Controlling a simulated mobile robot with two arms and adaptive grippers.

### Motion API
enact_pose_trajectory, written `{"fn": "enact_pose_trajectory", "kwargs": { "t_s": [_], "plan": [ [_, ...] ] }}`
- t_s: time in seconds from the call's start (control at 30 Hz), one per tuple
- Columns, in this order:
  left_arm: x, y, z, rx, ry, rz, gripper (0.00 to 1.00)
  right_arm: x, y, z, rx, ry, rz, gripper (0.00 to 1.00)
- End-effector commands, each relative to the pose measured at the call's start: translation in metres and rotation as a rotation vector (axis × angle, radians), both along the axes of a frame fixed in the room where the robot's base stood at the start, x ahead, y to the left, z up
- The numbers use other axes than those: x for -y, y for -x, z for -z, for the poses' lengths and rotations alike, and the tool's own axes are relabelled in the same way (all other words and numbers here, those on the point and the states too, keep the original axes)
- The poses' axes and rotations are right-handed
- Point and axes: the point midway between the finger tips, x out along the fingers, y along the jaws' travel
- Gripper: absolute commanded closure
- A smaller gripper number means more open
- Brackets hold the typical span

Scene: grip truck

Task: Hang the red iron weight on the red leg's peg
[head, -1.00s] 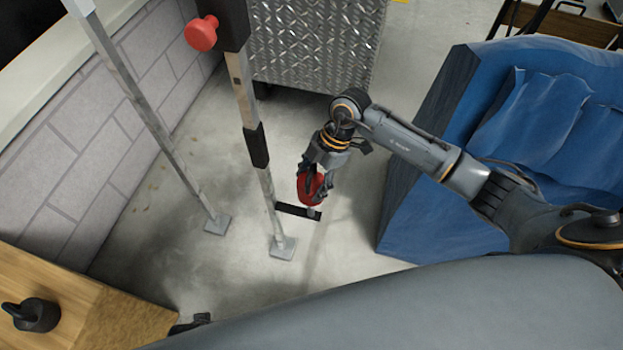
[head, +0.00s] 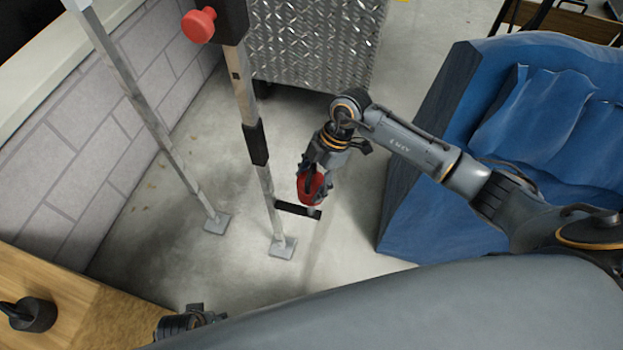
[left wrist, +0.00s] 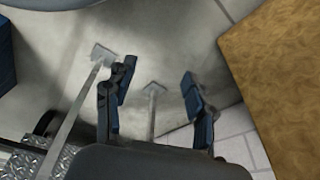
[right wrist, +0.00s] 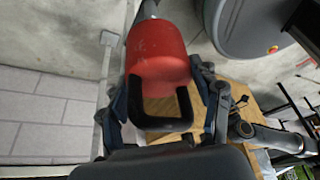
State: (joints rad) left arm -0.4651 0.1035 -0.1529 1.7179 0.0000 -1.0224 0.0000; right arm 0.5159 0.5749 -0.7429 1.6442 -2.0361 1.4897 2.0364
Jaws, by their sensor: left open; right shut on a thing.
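The red iron weight (head: 311,186) has a black handle, clear in the right wrist view (right wrist: 152,55). My right gripper (head: 318,172) is shut on it and holds it above the floor. In the head view the weight appears right beside the black peg (head: 291,208) that sticks out low from the leg (head: 265,180) with the red knob (head: 199,26). I cannot tell whether weight and peg touch. My left gripper (left wrist: 155,88) is open and empty in the left wrist view; part of the left arm shows at the head view's bottom edge.
A second metal leg (head: 165,135) stands to the left by a block wall (head: 60,180). A wooden surface (head: 85,315) with a black weight (head: 35,314) is at bottom left.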

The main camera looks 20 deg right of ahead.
Motion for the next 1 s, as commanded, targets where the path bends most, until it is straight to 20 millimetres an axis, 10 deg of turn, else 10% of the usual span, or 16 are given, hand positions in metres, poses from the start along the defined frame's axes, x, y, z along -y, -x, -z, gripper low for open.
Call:
{"fn": "enact_pose_trajectory", "kwargs": {
  "t_s": [1.0],
  "plan": [
    [0.001,-0.011,-0.04,0.022,0.001,-0.004,0.45,-0.001,-0.002,0.008,0.007,-0.005,0.0,0.99]
  ]
}}
